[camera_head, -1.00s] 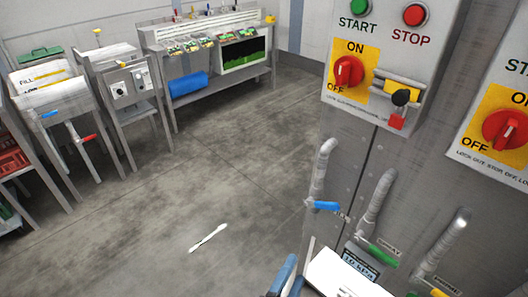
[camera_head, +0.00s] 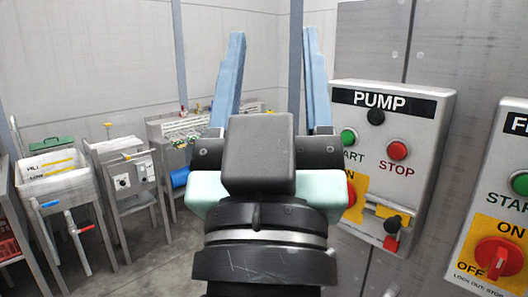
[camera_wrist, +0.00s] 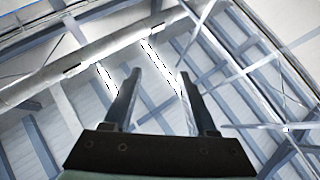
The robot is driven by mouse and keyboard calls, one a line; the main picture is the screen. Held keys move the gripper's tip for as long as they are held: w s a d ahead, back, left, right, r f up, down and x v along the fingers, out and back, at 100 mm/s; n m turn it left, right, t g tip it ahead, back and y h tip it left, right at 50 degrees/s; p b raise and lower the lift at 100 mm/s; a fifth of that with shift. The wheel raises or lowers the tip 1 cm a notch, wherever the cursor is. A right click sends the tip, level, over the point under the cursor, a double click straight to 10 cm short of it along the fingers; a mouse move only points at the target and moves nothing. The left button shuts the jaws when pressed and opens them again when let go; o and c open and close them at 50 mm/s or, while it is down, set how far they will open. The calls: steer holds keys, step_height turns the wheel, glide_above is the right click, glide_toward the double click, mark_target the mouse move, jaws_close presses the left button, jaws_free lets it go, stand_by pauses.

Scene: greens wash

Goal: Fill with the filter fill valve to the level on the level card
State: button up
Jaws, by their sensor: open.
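My gripper (camera_head: 272,33) is raised in the middle of the head view, its two blue fingers apart and pointing up with nothing between them. The wrist view shows the open fingers (camera_wrist: 160,76) against the ceiling. At the far left, a basin (camera_head: 52,183) carries a white board (camera_head: 48,166) with a yellow stripe and partly readable lettering, perhaps "FILL". A blue valve handle (camera_head: 49,205) and a red valve handle (camera_head: 87,229) are on pipes at its front. I cannot tell which valve is the filter fill valve, nor pick out the level card.
A pump box (camera_head: 420,108) with START, STOP and a red switch is on the grey cabinet (camera_head: 370,42), close right of my gripper. Another control box (camera_head: 505,160) is at the right edge. Benches stand along the back left. The floor (camera_head: 150,265) between is clear.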

steer(key=shift+t+y, duration=0.6)
steer(key=shift+y, duration=0.1)
steer(key=s+r, duration=0.3)
steer(key=shift+a+r, duration=0.35)
steer(key=shift+r, duration=0.05)
